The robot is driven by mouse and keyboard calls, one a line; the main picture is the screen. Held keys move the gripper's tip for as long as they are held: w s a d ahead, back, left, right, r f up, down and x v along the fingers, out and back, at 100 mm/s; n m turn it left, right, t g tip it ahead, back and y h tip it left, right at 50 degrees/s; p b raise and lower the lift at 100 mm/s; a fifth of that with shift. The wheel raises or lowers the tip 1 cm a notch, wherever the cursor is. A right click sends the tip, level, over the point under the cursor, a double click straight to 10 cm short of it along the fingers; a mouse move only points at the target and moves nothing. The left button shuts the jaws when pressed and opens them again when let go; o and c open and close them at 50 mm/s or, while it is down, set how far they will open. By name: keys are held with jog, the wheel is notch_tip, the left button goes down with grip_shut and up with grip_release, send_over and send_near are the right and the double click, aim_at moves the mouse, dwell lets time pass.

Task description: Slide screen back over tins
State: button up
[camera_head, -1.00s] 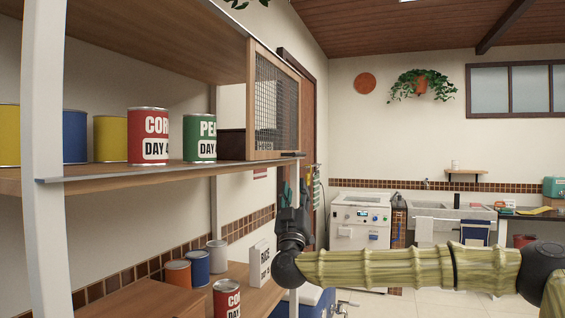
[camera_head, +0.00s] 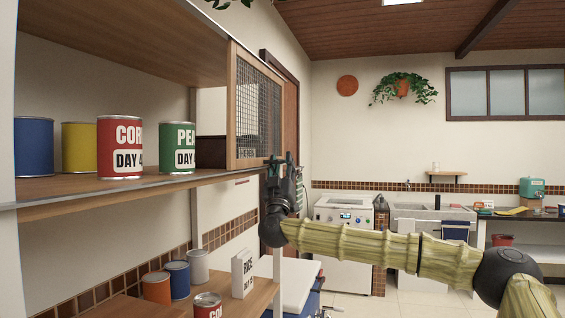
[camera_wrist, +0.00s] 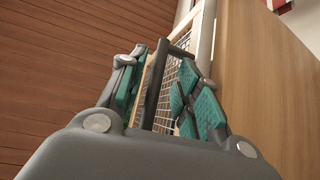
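The wood-framed mesh screen (camera_head: 258,100) stands at the right end of the upper shelf. The tins on that shelf are uncovered: a blue tin (camera_head: 34,146), a yellow tin (camera_head: 79,147), a red corn tin (camera_head: 120,147) and a green peas tin (camera_head: 177,147). My gripper (camera_head: 280,160) points up at the screen's lower right corner. In the wrist view, my gripper (camera_wrist: 160,85) has its teal-padded fingers apart, with the screen's mesh (camera_wrist: 168,90) and a dark upright bar (camera_wrist: 160,82) showing between them. I cannot tell whether either finger touches the screen.
The upper shelf edge (camera_head: 110,192) runs just left of my gripper. Below, a lower shelf holds several tins, including an orange tin (camera_head: 156,287), and a white rice box (camera_head: 243,273). A white appliance (camera_head: 345,235) stands behind my arm. The floor at the right is open.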

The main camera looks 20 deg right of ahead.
jog(key=shift+d+r, duration=0.2)
jog(key=shift+r, duration=0.2)
jog(key=shift+s+r, duration=0.25)
jog(key=shift+w+a, duration=0.15)
jog(key=shift+a, duration=0.05)
jog(key=shift+w+d+f, duration=0.1)
jog(key=shift+w+f, duration=0.2)
jog(key=shift+s+r, duration=0.15)
jog(key=shift+s, duration=0.1)
jog(key=c, duration=0.6)
grip_shut()
jog(key=shift+a, duration=0.2)
